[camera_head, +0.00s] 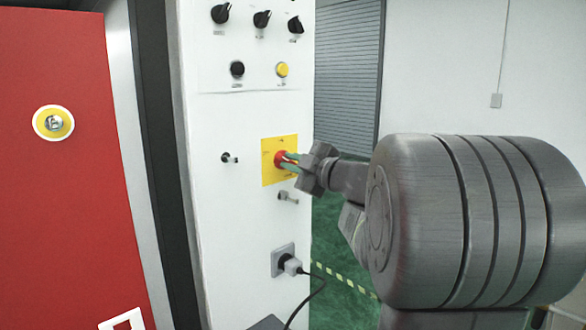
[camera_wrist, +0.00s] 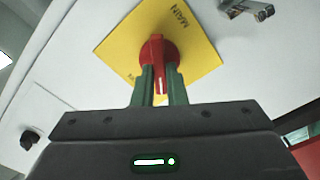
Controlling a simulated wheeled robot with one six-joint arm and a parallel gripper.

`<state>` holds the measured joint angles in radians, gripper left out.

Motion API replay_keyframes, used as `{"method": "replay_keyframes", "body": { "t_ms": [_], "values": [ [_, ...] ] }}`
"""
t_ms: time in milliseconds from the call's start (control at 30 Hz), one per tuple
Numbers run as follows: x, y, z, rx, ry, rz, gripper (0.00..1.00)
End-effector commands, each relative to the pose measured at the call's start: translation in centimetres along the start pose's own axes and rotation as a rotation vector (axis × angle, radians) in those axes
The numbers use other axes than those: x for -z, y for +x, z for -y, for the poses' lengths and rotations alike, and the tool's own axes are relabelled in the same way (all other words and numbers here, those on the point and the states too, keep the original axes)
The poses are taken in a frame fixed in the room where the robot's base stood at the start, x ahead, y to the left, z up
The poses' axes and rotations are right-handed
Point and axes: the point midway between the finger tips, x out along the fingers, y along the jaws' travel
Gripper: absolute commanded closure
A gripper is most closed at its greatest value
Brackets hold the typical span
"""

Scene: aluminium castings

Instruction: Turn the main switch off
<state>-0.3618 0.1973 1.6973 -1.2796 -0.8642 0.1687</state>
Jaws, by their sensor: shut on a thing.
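The main switch is a red rotary knob (camera_wrist: 157,58) on a yellow square plate (camera_wrist: 190,32) marked "MAIN" in the wrist view. In the head view the red knob (camera_head: 281,158) and yellow plate (camera_head: 268,172) sit mid-height on the white panel. My gripper (camera_wrist: 160,84) has its green fingers on either side of the knob's raised handle and is shut on it. In the head view my gripper (camera_head: 289,163) reaches in from the right. The white mark on the handle points toward my gripper in the wrist view.
The white control panel (camera_head: 220,120) carries black knobs (camera_head: 262,18), a black button (camera_head: 237,69) and a yellow button (camera_head: 282,69) above. A small toggle (camera_head: 229,158) is left of the plate, a latch (camera_head: 288,197) below, and a plugged socket (camera_head: 285,260) lower. A red cabinet (camera_head: 60,200) stands left.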

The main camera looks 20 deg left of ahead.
Motion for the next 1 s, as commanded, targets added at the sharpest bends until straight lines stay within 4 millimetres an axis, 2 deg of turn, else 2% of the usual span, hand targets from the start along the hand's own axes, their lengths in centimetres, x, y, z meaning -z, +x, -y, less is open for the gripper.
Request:
{"method": "replay_keyframes", "body": {
  "t_ms": [300,733,767,867,1000],
  "values": [
    [-0.06,0.00,0.17,0.002,-0.084,0.000,1.00],
    [-0.04,0.00,0.15,0.002,-0.093,0.000,1.00],
    [-0.04,0.00,0.15,0.002,-0.093,0.000,0.86],
    [-0.04,0.00,0.14,0.002,-0.093,0.000,0.67],
    [-0.03,0.00,0.11,0.001,-0.092,0.000,0.66]
  ]
}}
